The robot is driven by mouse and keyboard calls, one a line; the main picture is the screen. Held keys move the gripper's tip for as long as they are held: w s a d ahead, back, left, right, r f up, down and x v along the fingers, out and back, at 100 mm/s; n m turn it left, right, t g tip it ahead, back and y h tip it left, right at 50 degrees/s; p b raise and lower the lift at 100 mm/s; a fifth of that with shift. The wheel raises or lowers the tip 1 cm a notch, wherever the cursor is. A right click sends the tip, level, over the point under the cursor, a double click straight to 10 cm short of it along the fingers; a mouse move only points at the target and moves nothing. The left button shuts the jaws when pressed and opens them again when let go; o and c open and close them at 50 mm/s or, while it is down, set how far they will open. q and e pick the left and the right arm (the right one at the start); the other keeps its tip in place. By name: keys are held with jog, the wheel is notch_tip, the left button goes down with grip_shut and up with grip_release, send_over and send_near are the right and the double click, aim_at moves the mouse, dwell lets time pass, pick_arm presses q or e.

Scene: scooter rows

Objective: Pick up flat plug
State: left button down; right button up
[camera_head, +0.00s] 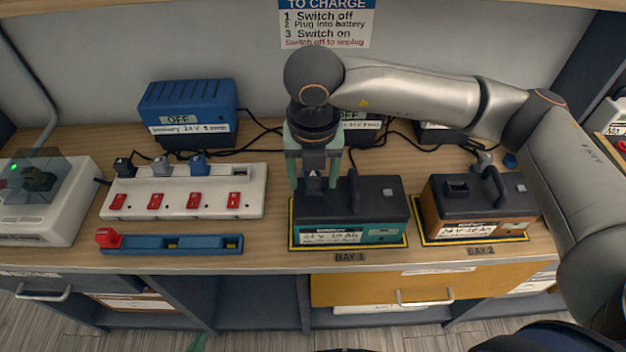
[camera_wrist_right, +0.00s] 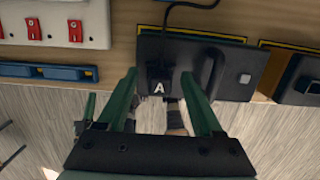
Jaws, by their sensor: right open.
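A black plug marked A (camera_wrist_right: 159,84) sits at the near-left top of the battery in bay 1 (camera_head: 379,197), its cord running back. It also shows in the head view (camera_head: 314,182), partly hidden by the gripper. I cannot tell for sure whether this is the flat plug. My right gripper (camera_head: 314,186) points down over it, open, with one green finger on each side of the plug; in the right wrist view the fingers (camera_wrist_right: 158,76) show clear gaps beside it. Of my left gripper, only a green sliver (camera_head: 198,343) seems to show at the bottom edge.
A white power strip (camera_head: 250,204) with red switches holds several plugs. A blue rail with a red end (camera_head: 150,246) lies before it. A blue charger (camera_head: 188,105) stands behind.

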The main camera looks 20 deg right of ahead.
jog(key=shift+c, duration=0.2)
grip_shut()
jog(key=shift+r, duration=0.15)
dwell(0.4)
